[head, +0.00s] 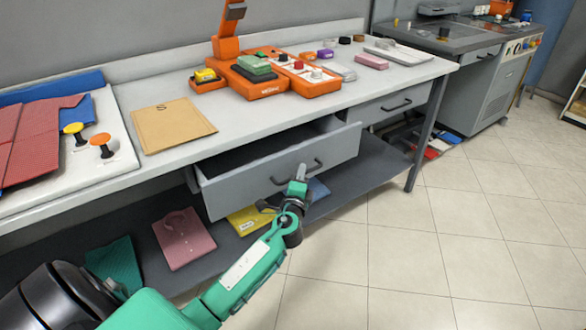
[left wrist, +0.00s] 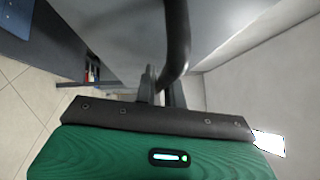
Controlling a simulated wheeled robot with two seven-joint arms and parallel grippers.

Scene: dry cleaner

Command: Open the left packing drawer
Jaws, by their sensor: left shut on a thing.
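The left packing drawer (head: 240,189) is a grey drawer under the white table, and it stands pulled out, with its dark inside showing. Its dark bar handle (head: 315,167) is on the front panel. My left gripper (head: 299,176), on a green arm, is at this handle. In the left wrist view the handle (left wrist: 178,35) runs down between the fingers (left wrist: 160,88), which are shut on it. The right packing drawer (head: 385,108) is closed. My right gripper does not show.
The white table (head: 350,92) carries an orange machine (head: 290,85), a brown envelope (head: 172,124) and folded red garments (head: 38,140). A lower shelf (head: 365,168) holds folded shirts, including a pink one (head: 184,238). The tiled floor (head: 460,230) at right is clear.

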